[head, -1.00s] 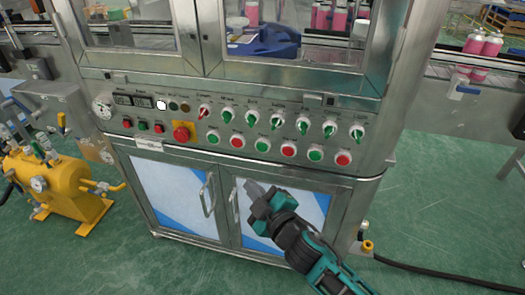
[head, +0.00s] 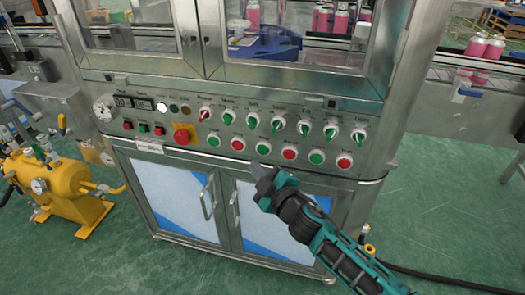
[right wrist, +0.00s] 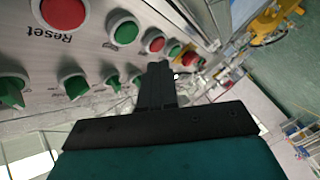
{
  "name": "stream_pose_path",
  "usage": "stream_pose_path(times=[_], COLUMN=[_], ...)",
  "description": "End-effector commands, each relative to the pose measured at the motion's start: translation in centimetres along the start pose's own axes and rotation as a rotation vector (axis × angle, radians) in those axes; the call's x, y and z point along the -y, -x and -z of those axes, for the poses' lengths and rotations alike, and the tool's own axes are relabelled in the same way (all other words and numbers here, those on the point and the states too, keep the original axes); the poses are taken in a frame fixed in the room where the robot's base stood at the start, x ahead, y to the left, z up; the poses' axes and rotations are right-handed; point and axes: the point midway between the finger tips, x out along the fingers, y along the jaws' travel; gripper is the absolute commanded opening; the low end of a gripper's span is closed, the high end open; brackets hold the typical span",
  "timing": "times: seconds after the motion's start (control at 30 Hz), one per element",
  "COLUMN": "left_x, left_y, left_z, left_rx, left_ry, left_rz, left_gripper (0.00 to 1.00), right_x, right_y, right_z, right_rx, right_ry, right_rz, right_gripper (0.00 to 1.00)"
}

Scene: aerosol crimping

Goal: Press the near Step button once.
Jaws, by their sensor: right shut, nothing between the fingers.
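The control panel carries a lower row of green and red round push buttons. The Step label is too small to read, so I cannot tell which button is Step. My right gripper (head: 259,170) is shut and empty, its tip just below the middle green button (head: 263,147) and apart from it as far as I can see. In the right wrist view the shut fingers (right wrist: 160,75) point along the button row. A red button (right wrist: 62,10) labelled Reset and a green button (right wrist: 122,28) show there. My left gripper is out of view.
Selector knobs (head: 278,122) line the panel above the buttons. A red emergency stop (head: 182,135) sits to the left. Cabinet doors with handles (head: 208,198) are below. A yellow tank (head: 55,185) stands on the floor at left. The green floor at right is mostly free.

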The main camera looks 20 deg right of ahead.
Motion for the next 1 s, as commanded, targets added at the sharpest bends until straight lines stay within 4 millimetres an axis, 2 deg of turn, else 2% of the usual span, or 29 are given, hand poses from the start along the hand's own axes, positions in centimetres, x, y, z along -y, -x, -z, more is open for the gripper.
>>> stream_pose_path(times=[0.3, 1.0], left_x=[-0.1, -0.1], left_y=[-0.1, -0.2], left_z=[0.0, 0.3], left_rx=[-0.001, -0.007], left_ry=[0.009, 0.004], left_rz=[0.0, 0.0], left_gripper=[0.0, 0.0], right_x=[-1.5, -1.6], right_y=[-2.0, -2.2], right_z=[-1.5, -1.6], right_rx=[0.0, 0.0], right_ry=[0.0, -0.001], right_rz=[0.0, 0.0], right_gripper=[0.0, 0.0])
